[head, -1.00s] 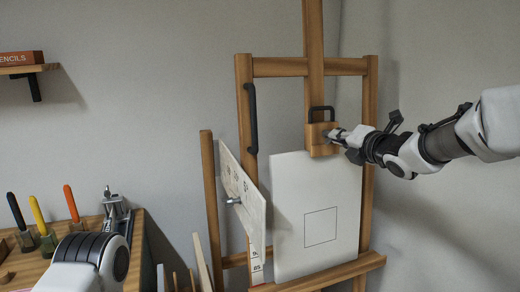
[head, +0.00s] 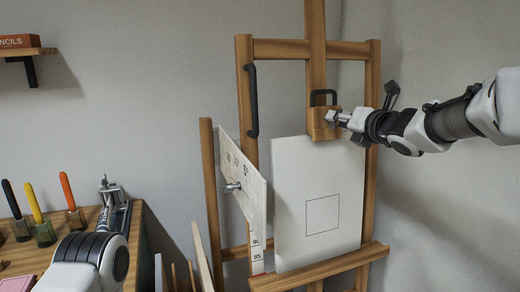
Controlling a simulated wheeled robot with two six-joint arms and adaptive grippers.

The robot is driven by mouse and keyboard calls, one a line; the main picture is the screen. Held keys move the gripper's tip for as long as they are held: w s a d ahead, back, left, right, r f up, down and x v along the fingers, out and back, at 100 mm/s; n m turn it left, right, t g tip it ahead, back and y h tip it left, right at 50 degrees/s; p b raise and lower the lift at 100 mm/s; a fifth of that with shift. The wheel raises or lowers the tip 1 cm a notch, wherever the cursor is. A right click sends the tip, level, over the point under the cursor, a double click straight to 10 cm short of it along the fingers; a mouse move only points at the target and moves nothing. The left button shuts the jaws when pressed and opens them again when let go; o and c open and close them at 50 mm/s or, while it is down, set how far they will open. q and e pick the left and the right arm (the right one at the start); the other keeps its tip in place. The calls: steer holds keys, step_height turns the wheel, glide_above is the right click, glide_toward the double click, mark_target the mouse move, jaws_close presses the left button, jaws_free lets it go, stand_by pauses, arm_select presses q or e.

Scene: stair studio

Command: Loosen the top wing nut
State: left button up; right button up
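The wooden easel (head: 244,150) has a clamp block (head: 321,133) on its centre post, with a black handle (head: 323,93) at its top. The top wing nut seems to be the small grey metal piece (head: 331,117) on the block's front. My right gripper (head: 337,118) comes in from the right with its tips at that piece. Tips and nut blend together, so I cannot tell whether the fingers grip it. My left gripper (head: 108,190) seems to point away from me above the side table at lower left, apparently empty. Its finger gap is too small to read.
A white canvas (head: 335,165) with a drawn square stands on the easel ledge (head: 345,262). A panel with a metal knob (head: 232,187) stands left of it. A black handle (head: 252,100) is on the left upright.

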steer(key=f+b+v, duration=0.1)
steer(key=b+v, duration=0.1)
steer(key=v, duration=0.4)
steer(key=shift+r+b, duration=0.4)
steer(key=shift+r, duration=0.15)
